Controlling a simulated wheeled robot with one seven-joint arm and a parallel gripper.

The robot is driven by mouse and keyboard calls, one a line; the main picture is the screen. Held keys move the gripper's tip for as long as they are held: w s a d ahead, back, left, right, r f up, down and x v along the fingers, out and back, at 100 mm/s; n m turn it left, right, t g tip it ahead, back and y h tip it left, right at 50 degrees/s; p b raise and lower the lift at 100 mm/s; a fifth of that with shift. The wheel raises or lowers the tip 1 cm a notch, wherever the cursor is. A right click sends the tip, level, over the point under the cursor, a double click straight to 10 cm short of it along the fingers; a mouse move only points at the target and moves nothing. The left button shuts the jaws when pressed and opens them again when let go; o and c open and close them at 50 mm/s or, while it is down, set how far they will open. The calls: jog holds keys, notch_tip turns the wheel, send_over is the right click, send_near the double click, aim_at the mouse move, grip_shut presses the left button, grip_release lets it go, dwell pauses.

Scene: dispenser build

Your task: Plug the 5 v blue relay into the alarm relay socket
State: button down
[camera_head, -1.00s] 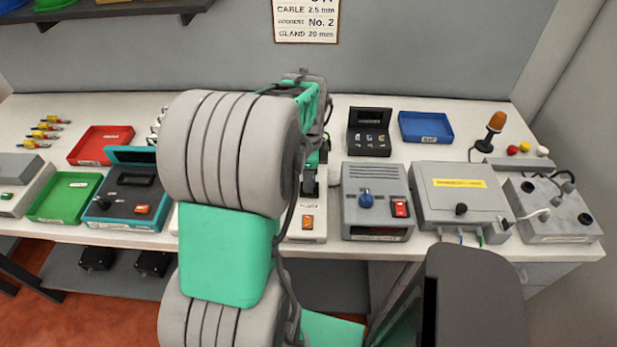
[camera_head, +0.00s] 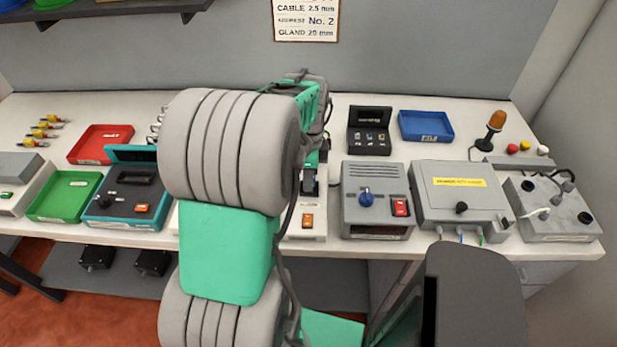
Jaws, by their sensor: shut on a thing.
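My arm stands in the middle of the view and covers much of the bench behind it. Only the right side of my gripper (camera_head: 309,180) shows past the arm, low over a pale grey unit (camera_head: 306,232) with an orange switch. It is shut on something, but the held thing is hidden. I cannot make out the blue relay. No relay socket can be told apart; the pale unit's left part is behind my arm and its small label is not readable. Whether the held thing touches the unit cannot be seen.
Left of my arm are a red tray (camera_head: 78,160), a green tray (camera_head: 42,213) and a teal tester (camera_head: 98,226). To the right are a grey box with a blue knob (camera_head: 348,225), a yellow-labelled box (camera_head: 425,215), a black display unit (camera_head: 383,148) and a blue tray (camera_head: 403,139).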

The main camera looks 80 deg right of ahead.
jog(key=shift+f, duration=0.4)
dwell(0.4)
